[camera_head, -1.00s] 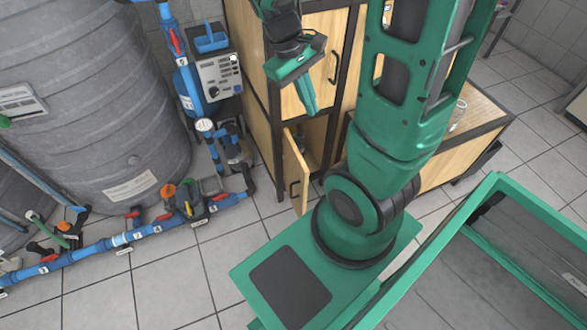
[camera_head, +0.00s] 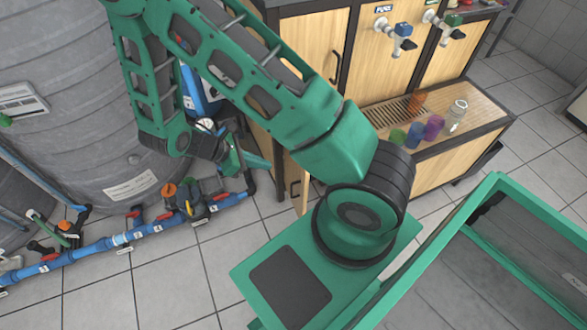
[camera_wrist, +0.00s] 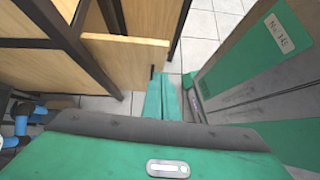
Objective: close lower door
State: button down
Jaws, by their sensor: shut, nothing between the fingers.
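The lower door (camera_head: 304,196) of the wooden cabinet stands swung outward, seen nearly edge-on in the head view. My arm hides its upper part there. In the wrist view the wooden door panel (camera_wrist: 128,62) shows at an angle, its top edge toward me. My gripper (camera_head: 264,163) is shut and empty, to the left of the door in the head view. In the wrist view the green fingers (camera_wrist: 161,84) lie together near the lower right edge of the panel. I cannot tell whether they touch it.
A large grey tank (camera_head: 75,100) stands left, with blue pipes and valves (camera_head: 150,229) along the floor. A counter with colored cups (camera_head: 433,127) and taps is on the right. My green base and frame lie below. Tiled floor is clear between pipes and base.

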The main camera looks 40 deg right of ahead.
jog(key=shift+s+d+r+x, duration=0.1)
jog(key=shift+d+r+x, duration=0.15)
jog(key=shift+x, duration=1.95)
jog(key=shift+s+d+r+x, duration=0.1)
jog(key=shift+d+r+x, duration=0.2)
jog(key=shift+x, duration=1.9)
jog(key=shift+s+d+r+x, duration=0.1)
jog(key=shift+d+r+x, duration=0.15)
jog(key=shift+x, duration=1.9)
